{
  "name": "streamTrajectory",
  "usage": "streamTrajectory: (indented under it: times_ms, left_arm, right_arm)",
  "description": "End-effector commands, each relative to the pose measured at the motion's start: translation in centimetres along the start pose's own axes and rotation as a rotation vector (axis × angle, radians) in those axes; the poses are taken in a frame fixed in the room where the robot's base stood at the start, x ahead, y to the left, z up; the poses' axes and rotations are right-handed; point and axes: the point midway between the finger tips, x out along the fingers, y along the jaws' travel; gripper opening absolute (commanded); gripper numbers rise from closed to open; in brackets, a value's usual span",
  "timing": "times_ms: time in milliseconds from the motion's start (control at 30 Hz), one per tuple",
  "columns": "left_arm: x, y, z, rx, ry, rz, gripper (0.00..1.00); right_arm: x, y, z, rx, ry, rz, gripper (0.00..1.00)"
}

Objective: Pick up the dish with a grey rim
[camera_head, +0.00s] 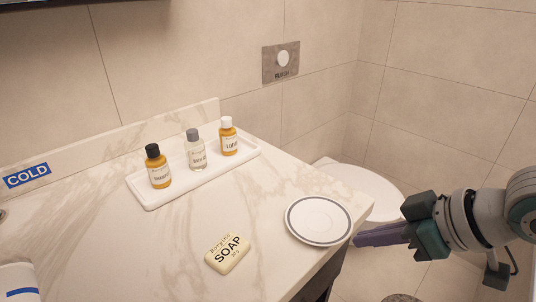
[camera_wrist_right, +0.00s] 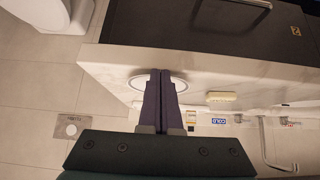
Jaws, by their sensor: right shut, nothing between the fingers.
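The dish with a grey rim (camera_head: 318,220) is a round white saucer lying flat near the right edge of the marble counter in the head view. My right gripper (camera_head: 358,240) is shut and empty, its purple fingers pointing left at the dish's right side, by the counter edge. Whether the fingertips touch the dish I cannot tell. In the right wrist view, the shut fingers (camera_wrist_right: 161,72) cover the middle of the dish (camera_wrist_right: 138,82), whose rim shows on both sides. My left gripper is not in view.
A soap bar (camera_head: 228,253) lies left of the dish. A white tray (camera_head: 153,204) with three small bottles stands behind on the counter (camera_head: 100,240). The toilet (camera_head: 370,188) is beyond the counter's right edge. The counter between tray and dish is clear.

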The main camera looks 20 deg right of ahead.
Motion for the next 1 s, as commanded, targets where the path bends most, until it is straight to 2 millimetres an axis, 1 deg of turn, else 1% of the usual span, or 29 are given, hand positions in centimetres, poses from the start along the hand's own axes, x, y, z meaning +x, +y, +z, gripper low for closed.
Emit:
streamTrajectory:
  times_ms: [33, 200, 267, 700, 900, 1000]
  left_arm:
    - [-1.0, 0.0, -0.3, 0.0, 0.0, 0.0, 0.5]
    - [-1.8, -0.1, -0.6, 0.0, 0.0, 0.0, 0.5]
    - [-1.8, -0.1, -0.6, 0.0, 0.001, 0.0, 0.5]
    - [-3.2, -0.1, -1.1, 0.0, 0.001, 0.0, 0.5]
    - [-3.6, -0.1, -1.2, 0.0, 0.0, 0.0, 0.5]
    - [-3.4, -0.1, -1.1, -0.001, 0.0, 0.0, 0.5]
  right_arm:
    - [-0.8, 0.0, -0.7, 0.0, 0.001, 0.0, 0.0]
    - [-1.0, -0.3, -0.9, 0.002, 0.0, 0.0, 0.0]
    - [-1.2, -0.3, 0.0, 0.002, -0.005, 0.001, 0.0]
    - [-6.8, -0.3, 6.2, 0.002, -0.007, -0.001, 0.0]
    - [-8.3, -0.3, 7.9, 0.001, -0.002, 0.001, 0.0]
    - [-8.2, -0.3, 8.1, 0.004, 0.002, 0.007, 0.0]
